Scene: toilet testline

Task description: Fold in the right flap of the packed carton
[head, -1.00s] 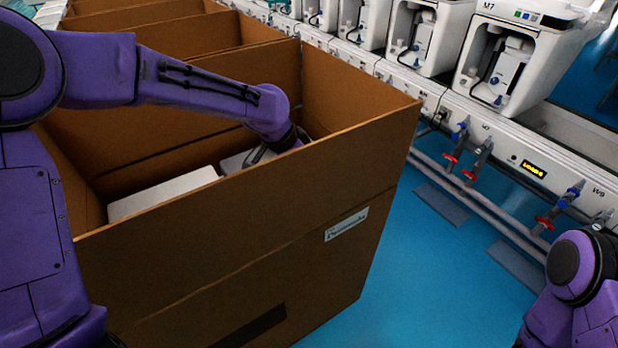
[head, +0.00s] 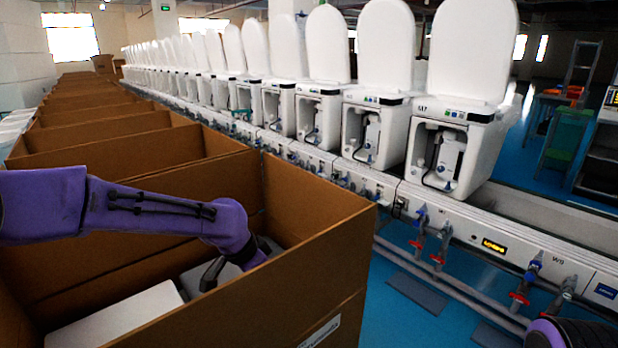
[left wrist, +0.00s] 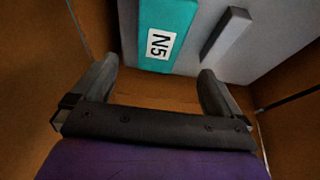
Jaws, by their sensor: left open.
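The large brown carton (head: 255,305) stands open in front of me at the lower left of the head view. Its sides stand upright, including the right side with its flap (head: 310,200). Inside lie a white flat-topped item (head: 120,318) and a grey-white one, partly hidden by my arm. My left arm reaches over into the carton. My left gripper (left wrist: 156,72) is open and empty inside; a dark finger shows in the head view. In the left wrist view, a grey surface with a teal label "N5" (left wrist: 165,42) lies beyond the fingertips. My right gripper is out of frame.
More open cartons (head: 120,140) run in a row behind this one. To the right, a white test bench (head: 470,235) carries toilets (head: 460,120) with raised lids, with red and blue valves below. Blue floor (head: 390,325) lies between carton and bench.

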